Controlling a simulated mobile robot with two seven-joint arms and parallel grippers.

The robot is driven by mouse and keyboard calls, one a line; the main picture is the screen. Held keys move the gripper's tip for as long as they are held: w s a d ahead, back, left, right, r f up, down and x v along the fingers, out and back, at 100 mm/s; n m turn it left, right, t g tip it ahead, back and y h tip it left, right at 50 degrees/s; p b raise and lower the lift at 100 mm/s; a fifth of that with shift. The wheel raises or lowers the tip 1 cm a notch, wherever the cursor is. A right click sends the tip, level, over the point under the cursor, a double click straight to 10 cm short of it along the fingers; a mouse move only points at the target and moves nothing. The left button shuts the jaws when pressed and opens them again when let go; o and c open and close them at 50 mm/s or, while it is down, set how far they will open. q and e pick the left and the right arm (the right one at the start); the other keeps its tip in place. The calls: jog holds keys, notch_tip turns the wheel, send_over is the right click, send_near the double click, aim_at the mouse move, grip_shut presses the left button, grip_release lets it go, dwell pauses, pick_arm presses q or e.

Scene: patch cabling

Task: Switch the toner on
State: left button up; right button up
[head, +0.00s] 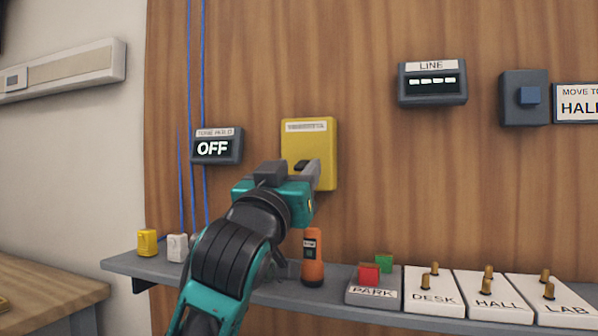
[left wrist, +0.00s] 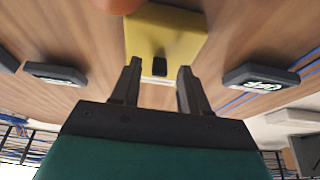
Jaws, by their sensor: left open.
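The toner looks to be the yellow box (head: 309,143) on the wooden wall, with a pale label along its top. In the left wrist view the yellow box (left wrist: 185,35) shows a small black switch (left wrist: 160,66) on its face. The small display (head: 216,147) left of the box reads OFF. My right gripper is not in view.
An orange handheld device (head: 313,258) stands on the grey shelf (head: 130,263) below. The PARK block (head: 372,293) and the DESK, HALL and LAB plates are to its right. Blue cables run down the left.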

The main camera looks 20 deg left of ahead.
pick_arm(q)
jog(key=shift+c, duration=0.4)
grip_shut()
jog(key=shift+r, duration=0.1)
